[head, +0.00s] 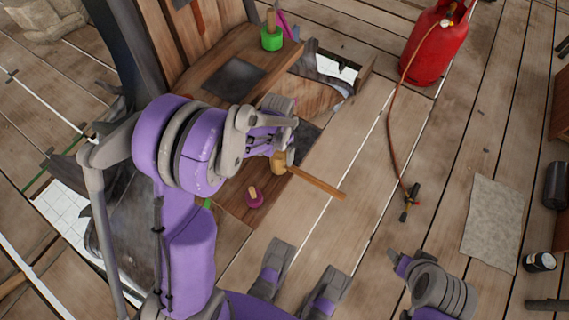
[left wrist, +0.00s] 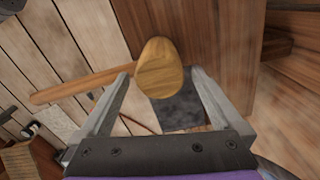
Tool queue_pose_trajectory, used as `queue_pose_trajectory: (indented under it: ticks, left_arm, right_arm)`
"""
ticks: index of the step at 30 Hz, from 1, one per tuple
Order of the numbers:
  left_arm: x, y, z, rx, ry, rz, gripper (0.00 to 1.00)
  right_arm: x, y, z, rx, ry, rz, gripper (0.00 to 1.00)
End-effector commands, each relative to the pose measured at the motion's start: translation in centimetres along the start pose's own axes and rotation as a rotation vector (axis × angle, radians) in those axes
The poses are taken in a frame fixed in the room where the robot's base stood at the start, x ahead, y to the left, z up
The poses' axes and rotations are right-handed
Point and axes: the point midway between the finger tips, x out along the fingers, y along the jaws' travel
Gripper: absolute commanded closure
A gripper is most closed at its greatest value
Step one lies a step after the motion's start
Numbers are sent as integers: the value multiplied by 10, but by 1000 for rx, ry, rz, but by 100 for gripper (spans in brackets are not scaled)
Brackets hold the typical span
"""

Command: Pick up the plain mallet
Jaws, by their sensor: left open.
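The plain mallet has a bare wooden head (left wrist: 160,66) and a long wooden handle (head: 318,183). Its handle points right in the head view and left in the left wrist view. My left gripper (head: 283,150) is at the mallet's head and partly hides it in the head view. In the left wrist view the left gripper (left wrist: 164,72) is open, with a finger on each side of the mallet head; I cannot tell whether either touches it. Part of my right arm (head: 437,288) shows at lower right; its jaws cannot be made out.
A dark square plate (head: 234,77) lies there too. A red gas cylinder (head: 431,45) with a hose stands at upper right. The plank floor right of the mallet is mostly clear.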

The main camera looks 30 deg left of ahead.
Motion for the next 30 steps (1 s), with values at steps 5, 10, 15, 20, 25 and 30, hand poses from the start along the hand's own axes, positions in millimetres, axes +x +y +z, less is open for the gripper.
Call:
queue_pose_trajectory:
  ticks: [5,10,15,20,25,30]
  left_arm:
    - [9,0,0,0,0,0,0]
    - [8,0,0,0,0,0,11]
    - [8,0,0,0,0,0,41]
    - [8,0,0,0,0,0,70]
    - [8,0,0,0,0,0,96]
    - [8,0,0,0,0,0,96]
  right_arm:
    - [3,0,1,0,-1,0,32]
    - [3,0,1,0,-1,0,32]
    - [3,0,1,0,-1,0,32]
    - [3,0,1,0,-1,0,32]
    - [3,0,1,0,-1,0,32]
    - [2,0,1,0,-1,0,32]
